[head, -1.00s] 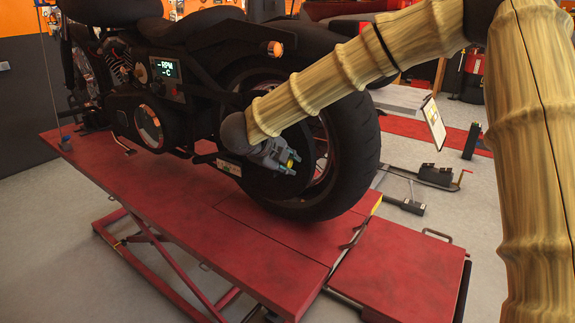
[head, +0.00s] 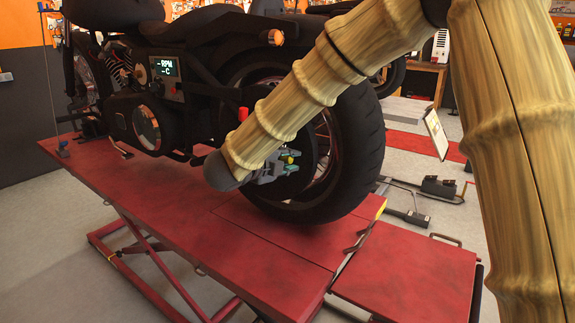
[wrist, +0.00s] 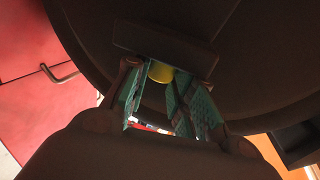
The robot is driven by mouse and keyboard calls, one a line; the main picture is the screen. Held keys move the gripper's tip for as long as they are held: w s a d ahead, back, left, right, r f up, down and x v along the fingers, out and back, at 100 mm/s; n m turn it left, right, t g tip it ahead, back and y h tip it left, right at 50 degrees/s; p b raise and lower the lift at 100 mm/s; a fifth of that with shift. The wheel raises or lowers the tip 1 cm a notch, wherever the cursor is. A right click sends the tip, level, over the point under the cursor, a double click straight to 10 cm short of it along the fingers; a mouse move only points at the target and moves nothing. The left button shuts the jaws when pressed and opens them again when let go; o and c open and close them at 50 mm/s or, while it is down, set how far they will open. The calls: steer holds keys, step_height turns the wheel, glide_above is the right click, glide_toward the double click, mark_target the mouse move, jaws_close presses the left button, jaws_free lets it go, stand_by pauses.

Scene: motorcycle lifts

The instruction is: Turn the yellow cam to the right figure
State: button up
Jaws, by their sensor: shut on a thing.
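The yellow cam (head: 289,159) is a small piece by the rear wheel hub of the black motorcycle (head: 200,75). In the wrist view the cam (wrist: 160,72) is a yellow round end between the green-padded fingers, below a dark plate. My gripper (head: 286,166) comes at it from the left, its fingers around the cam; it also shows in the wrist view (wrist: 157,84). It is shut on the cam, most of which the fingers hide. No figure on the cam can be read.
The motorcycle stands on a red lift table (head: 185,215). The rear tyre (head: 365,145) is close to my gripper. A red ramp (head: 405,280) extends at the right. Other lift parts (head: 440,188) lie on the grey floor behind.

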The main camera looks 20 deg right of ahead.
stand_by(0.3)
steer(key=o, duration=0.7)
steer(key=shift+a, duration=0.1)
steer(key=shift+o, duration=0.2)
steer(key=v, duration=1.2)
